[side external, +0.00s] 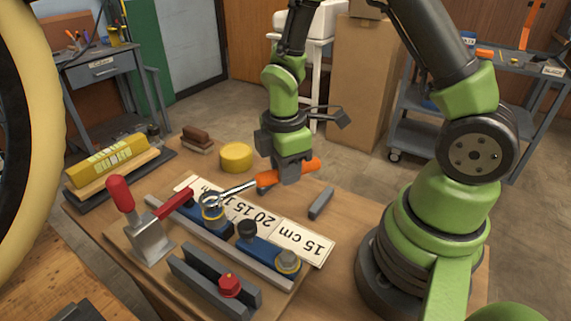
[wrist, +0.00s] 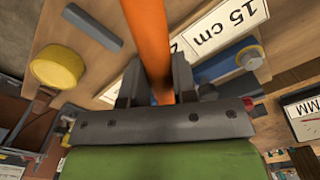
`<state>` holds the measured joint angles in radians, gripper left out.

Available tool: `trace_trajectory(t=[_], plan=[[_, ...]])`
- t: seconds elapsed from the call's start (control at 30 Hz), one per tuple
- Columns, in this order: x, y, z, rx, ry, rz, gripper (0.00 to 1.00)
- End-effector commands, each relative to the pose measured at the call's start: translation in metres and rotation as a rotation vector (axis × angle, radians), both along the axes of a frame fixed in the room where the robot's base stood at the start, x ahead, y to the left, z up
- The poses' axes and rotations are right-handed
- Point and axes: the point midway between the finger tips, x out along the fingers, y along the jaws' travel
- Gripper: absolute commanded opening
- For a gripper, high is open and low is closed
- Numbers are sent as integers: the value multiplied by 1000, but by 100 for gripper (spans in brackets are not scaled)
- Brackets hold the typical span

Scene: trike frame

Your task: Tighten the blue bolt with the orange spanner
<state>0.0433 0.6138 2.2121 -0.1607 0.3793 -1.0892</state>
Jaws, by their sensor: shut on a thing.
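My gripper (side external: 282,177) is shut on the orange handle of the spanner (side external: 302,171), above the board. The spanner's silver shaft runs left and down. Its head is at a yellow-collared bolt (side external: 212,212) on the far blue bar; whether it is fully seated, and the bolt head's colour, I cannot tell. A second yellow-collared bolt (side external: 288,261) with a grey-blue head stands on the near blue bar. In the wrist view the orange handle (wrist: 147,40) passes between the jaws of my gripper (wrist: 153,85); the spanner's head is out of sight.
A red-handled clamp (side external: 148,235) stands left. A red bolt (side external: 230,285) sits by grey rails in front. A dark knob (side external: 247,231) is between the bolts. A yellow round tub (side external: 236,157) and small grey bar (side external: 321,203) lie on the table.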

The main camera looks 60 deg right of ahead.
Motion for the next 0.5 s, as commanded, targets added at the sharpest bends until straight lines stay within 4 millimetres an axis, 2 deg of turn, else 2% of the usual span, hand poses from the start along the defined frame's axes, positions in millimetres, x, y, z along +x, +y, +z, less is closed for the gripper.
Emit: trace_trajectory(t=[0.5], plan=[[0,0,-11,0,1,0,0]])
